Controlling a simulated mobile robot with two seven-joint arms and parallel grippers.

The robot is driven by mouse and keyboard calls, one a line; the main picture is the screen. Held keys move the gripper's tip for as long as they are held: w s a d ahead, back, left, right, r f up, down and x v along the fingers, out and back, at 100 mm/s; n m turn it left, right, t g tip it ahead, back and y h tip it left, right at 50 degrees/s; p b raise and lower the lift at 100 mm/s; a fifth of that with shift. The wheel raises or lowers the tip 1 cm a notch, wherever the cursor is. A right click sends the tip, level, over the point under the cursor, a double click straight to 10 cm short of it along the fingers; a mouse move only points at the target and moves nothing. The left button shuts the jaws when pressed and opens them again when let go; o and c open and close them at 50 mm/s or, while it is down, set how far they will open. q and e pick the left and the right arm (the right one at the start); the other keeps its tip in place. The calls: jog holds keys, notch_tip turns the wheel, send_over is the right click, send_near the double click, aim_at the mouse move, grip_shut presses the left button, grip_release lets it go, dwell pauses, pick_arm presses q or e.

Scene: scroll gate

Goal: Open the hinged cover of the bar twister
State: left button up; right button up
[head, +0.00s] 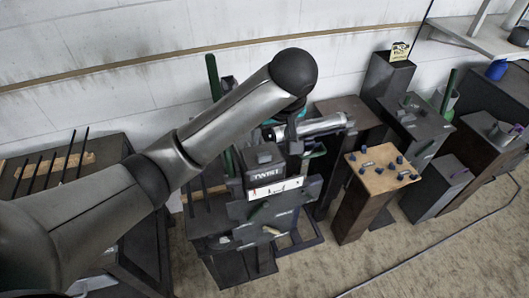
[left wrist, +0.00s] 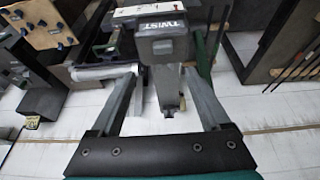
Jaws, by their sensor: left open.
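The bar twister (head: 270,190) is a dark machine with a white label strip, standing low in the middle of the head view. In the left wrist view its dark head block (left wrist: 163,48) carries the word TWIST and has a narrow dark part pointing towards my palm. I cannot tell which piece is the hinged cover or how far it is raised. My left gripper (left wrist: 160,76) is open, its two fingers on either side of that narrow part, with no clear contact. In the head view my left gripper (head: 283,135) is mostly hidden behind my arm. My right gripper is not in view.
A wooden-topped stand with several dark knobs (head: 379,168) is right of the machine. A silver cylinder (head: 312,126) lies close by. A table with upright rods (head: 62,165) is at the left, and a white wall (head: 130,100) behind. Bare floor is at the lower right.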

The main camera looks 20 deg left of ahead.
aim_at(264, 154)
pick_arm(q)
jog(key=x, duration=1.1)
jog(key=shift+s+a+f, duration=0.2)
jog(key=shift+a+f, duration=0.1)
jog(key=shift+f, duration=0.05)
grip_shut()
dwell(1.0)
